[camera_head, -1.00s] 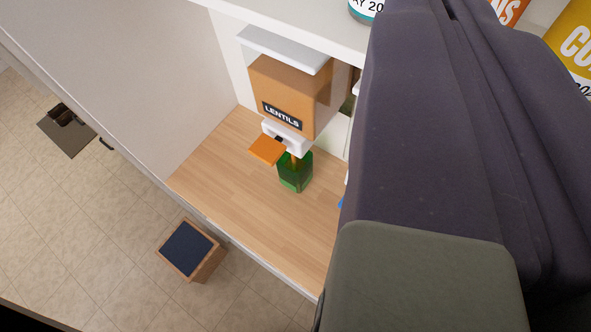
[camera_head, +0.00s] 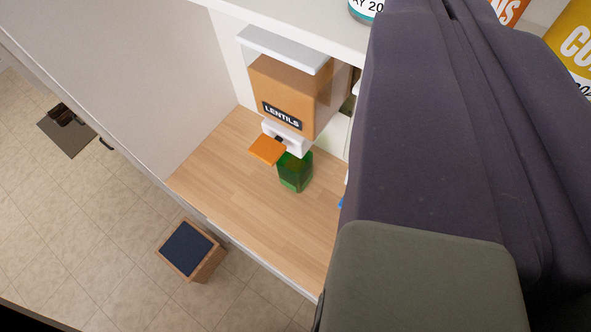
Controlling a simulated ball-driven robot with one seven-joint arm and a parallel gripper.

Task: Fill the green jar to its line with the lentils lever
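The lentils dispenser (camera_head: 284,92) is a clear box of orange-brown lentils with a white lid and a LENTILS label. It stands in the upper middle of the head view. An orange lever (camera_head: 267,149) sticks out from its white spout base (camera_head: 290,137). The green jar (camera_head: 296,173) stands on the wooden counter under the spout, its top partly hidden by the spout base. Its fill line and lentil level are too small to tell. No falling stream shows. My gripper's fingers are not in view; my dark arm covers the right side.
The wooden counter (camera_head: 246,203) is clear to the left and in front of the jar. A blue bit of something shows beside my arm. A shelf (camera_head: 300,28) with a can (camera_head: 366,9) is above. A stool-like box (camera_head: 190,250) stands on the tiled floor.

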